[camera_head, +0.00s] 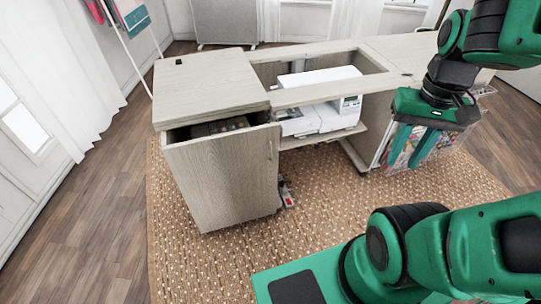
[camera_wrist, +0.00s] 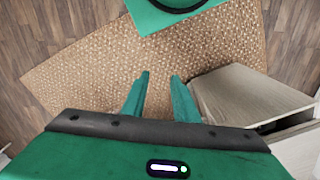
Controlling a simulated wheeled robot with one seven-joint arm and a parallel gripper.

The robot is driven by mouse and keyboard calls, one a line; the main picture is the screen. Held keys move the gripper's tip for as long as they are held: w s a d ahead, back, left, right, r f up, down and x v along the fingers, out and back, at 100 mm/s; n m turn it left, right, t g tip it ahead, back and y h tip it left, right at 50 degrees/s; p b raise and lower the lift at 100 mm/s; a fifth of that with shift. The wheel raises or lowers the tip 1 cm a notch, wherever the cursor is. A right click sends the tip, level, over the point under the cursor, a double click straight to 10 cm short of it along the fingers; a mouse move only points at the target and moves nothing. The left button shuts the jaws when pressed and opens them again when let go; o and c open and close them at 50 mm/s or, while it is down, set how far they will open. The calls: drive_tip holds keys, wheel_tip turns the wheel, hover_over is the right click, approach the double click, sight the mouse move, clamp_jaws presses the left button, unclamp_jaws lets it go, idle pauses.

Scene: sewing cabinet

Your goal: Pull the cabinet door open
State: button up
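The sewing cabinet (camera_head: 205,82) has a light wood-grain top. Its front door panel (camera_head: 222,182) stands out a little from the body, leaving a dark gap along the top with some contents showing inside. In the wrist view, the open fingers (camera_wrist: 160,77) are over the rug, and part of the cabinet (camera_wrist: 247,95) is at right. The handle cannot be made out there.
A white sewing machine (camera_head: 325,90) sits in the cabinet's open middle. A magazine rack (camera_head: 430,150) is behind my gripper. A small red and grey object (camera_head: 287,195) lies beside the panel. The patterned rug (camera_head: 300,235) is mostly clear in front. A drying rack (camera_head: 135,40) stands at left.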

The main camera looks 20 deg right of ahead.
drive_tip(key=w+a+f+n+t+h, duration=0.15)
drive_tip(key=w+f, duration=0.35)
drive_tip(key=w, duration=0.6)
drive_tip(key=w+f+n+t, duration=0.1)
drive_tip(key=w+f+n, duration=0.3)
drive_tip(key=w, duration=0.7)
drive_tip(key=w+a+f+n+t+y, duration=0.1)
drive_tip(key=w+a+f, duration=0.6)
drive_tip(key=f, duration=0.2)
drive_tip(key=w+a+f+n+t+y, duration=0.1)
drive_tip(key=w+a+f+n+y, duration=0.1)
drive_tip(key=w+a+f, duration=0.6)
drive_tip(key=shift+h, duration=0.25)
drive_tip(key=x, duration=0.6)
drive_tip(key=s+d+x, duration=0.1)
drive_tip(key=x, duration=0.3)
drive_tip(key=shift+s+f, duration=0.1)
drive_tip(key=shift+f, duration=0.15)
drive_tip(key=shift+c, duration=0.3)
clamp_jaws()
drive_tip(key=shift+d, duration=0.1)
